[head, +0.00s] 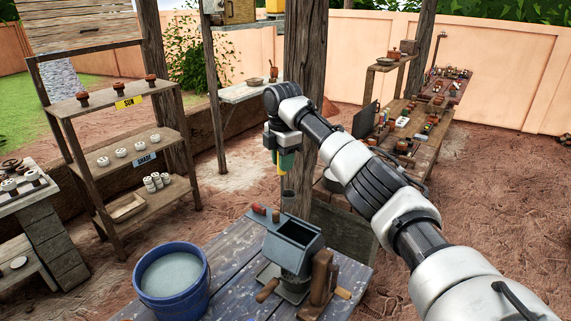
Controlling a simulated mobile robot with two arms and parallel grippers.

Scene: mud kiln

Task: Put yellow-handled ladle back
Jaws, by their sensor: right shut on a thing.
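My right gripper (283,149) points down above the worn table (228,262), in front of the wooden post. It is shut on the ladle, whose yellow-green handle (287,165) shows just below the fingers. A small dark cup-like part (288,195) hangs below the handle and seems to be the ladle's bowl. The ladle is roughly upright and clear of the table top. My left gripper is not in view.
A blue bucket (172,302) of grey liquid stands on the table's left side. A grey hopper machine (290,245) with wooden handles stands right of it, below the ladle. A thick post (305,60) rises behind my gripper. A shelf marked SUN and SHADE (118,130) stands left.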

